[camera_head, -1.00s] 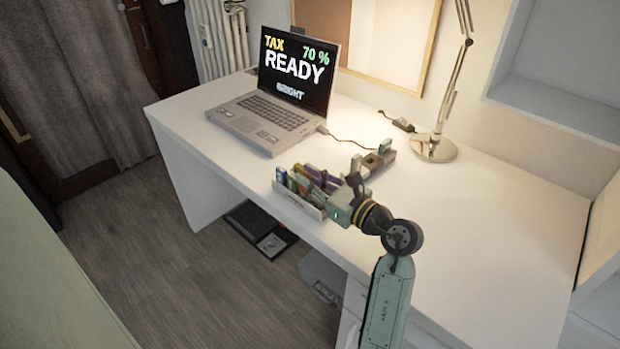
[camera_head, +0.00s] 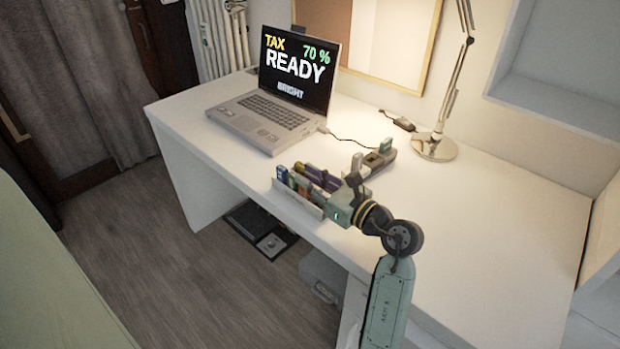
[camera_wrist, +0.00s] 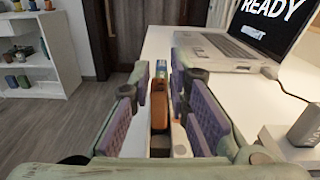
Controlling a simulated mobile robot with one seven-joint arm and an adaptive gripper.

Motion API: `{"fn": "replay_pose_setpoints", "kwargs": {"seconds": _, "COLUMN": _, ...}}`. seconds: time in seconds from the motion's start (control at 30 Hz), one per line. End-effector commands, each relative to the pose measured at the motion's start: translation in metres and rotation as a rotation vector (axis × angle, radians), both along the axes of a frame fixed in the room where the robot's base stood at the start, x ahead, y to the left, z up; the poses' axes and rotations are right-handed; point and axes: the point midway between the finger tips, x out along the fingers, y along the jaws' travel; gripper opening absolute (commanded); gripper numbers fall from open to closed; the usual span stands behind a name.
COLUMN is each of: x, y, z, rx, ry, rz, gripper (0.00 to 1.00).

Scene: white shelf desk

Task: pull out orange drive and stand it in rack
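The orange drive (camera_wrist: 159,104) shows as an orange-brown block between my fingers in the wrist view. The rack (camera_head: 298,201) is a low white holder near the desk's front edge, with several drives standing in it, a blue one (camera_head: 281,173) at its left end. My gripper (camera_head: 312,179) reaches low over the rack from the right. In the wrist view my gripper (camera_wrist: 168,98) is open, with purple pads on either side of the orange drive and a visible gap at the right. My fingers hide part of the rack, and the drive's lower end cannot be seen.
A grey hub (camera_head: 380,160) behind my gripper holds a grey drive (camera_head: 357,161) and a green one (camera_head: 386,145). The laptop (camera_head: 270,110) stands behind left, the lamp base (camera_head: 434,149) behind right. The desk's right side is clear.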

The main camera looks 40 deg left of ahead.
Motion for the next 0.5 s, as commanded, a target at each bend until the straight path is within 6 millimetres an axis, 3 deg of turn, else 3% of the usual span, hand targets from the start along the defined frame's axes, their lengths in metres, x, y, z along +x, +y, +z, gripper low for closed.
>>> {"fn": "replay_pose_setpoints", "kwargs": {"seconds": 0.27, "x": 0.0023, "y": -0.0004, "z": -0.0088, "rx": -0.004, "ry": 0.017, "rz": -0.002, "gripper": 0.37}}
{"fn": "replay_pose_setpoints", "kwargs": {"seconds": 0.5, "x": 0.0023, "y": -0.0006, "z": -0.0097, "rx": -0.004, "ry": 0.018, "rz": -0.003, "gripper": 0.37}}
